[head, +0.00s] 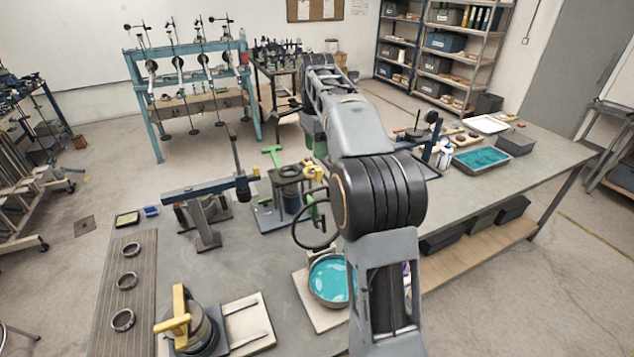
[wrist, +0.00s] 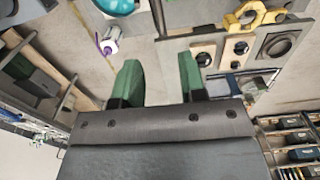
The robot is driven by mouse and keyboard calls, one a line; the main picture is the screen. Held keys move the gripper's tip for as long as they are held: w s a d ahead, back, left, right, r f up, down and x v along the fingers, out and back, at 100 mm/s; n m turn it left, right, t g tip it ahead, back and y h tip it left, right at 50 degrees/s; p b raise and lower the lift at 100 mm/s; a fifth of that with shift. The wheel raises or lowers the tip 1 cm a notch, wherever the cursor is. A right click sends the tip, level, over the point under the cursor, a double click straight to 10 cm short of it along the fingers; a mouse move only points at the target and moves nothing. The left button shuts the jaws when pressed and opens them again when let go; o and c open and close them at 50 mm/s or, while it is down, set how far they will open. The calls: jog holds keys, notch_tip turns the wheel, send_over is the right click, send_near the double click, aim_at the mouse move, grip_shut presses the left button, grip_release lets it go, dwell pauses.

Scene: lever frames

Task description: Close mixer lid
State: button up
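A round grey pan (head: 328,304) with teal contents stands on a pale base at the front middle of the bench, partly behind my arm. A thin dark hoop (head: 294,236) stands tilted up behind it; I cannot tell whether this is the mixer lid. A teal round thing (wrist: 118,4) shows at the top edge of the wrist view. My gripper (wrist: 160,72) is open, its two green fingers apart with nothing between them. In the head view my arm reaches over the bench and hides much of the pan's right side.
A clamp-like fixture (head: 207,205) and a green-handled fixture (head: 283,190) stand left of my arm. A yellow-handled device (head: 176,318) is at the front left. A teal tray (head: 482,160) lies at the right. A white and purple item (wrist: 110,40) shows in the wrist view.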

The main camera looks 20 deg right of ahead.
notch_tip(320, 180, down, 12)
jog(key=shift+p, duration=0.45)
grip_shut()
dwell(0.5)
